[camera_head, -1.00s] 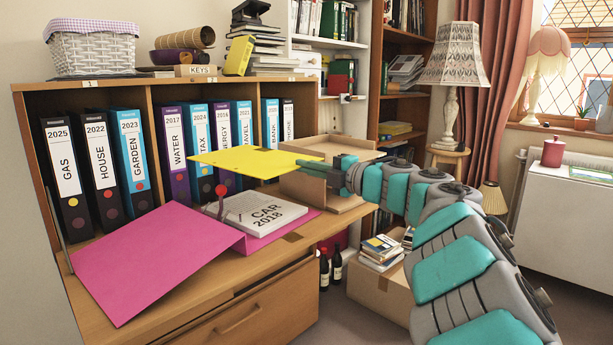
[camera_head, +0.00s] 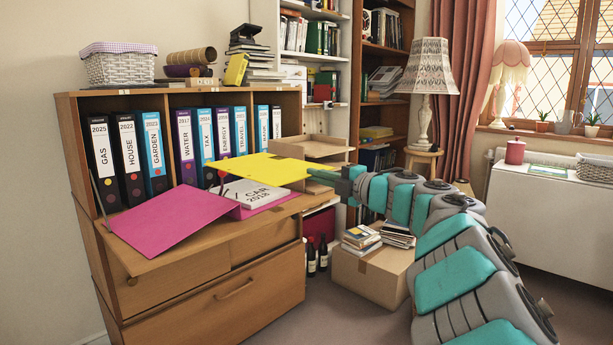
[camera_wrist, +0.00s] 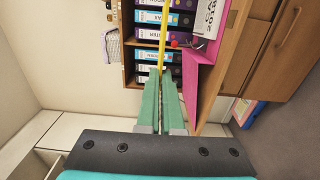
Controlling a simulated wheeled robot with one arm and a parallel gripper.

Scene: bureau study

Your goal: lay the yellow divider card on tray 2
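The yellow divider card (camera_head: 262,168) is held roughly level above the open binder on the desk flap. My gripper (camera_head: 333,175) is shut on the card's right edge. In the wrist view the card (camera_wrist: 163,35) shows as a thin edge-on strip running up from my gripper's fingertips (camera_wrist: 161,75). A brown letter tray (camera_head: 315,147) stands at the right end of the bureau, behind the card and gripper. The card and gripper partly cover what is below it, and I cannot read a tray number.
The open magenta binder (camera_head: 172,218) with the CAR 2018 papers (camera_head: 252,193) lies on the desk flap (camera_head: 155,262). A red-knobbed lever stands up from it. Upright binders (camera_head: 128,160) line the shelf behind. A cardboard box (camera_head: 368,275) stands on the floor at right.

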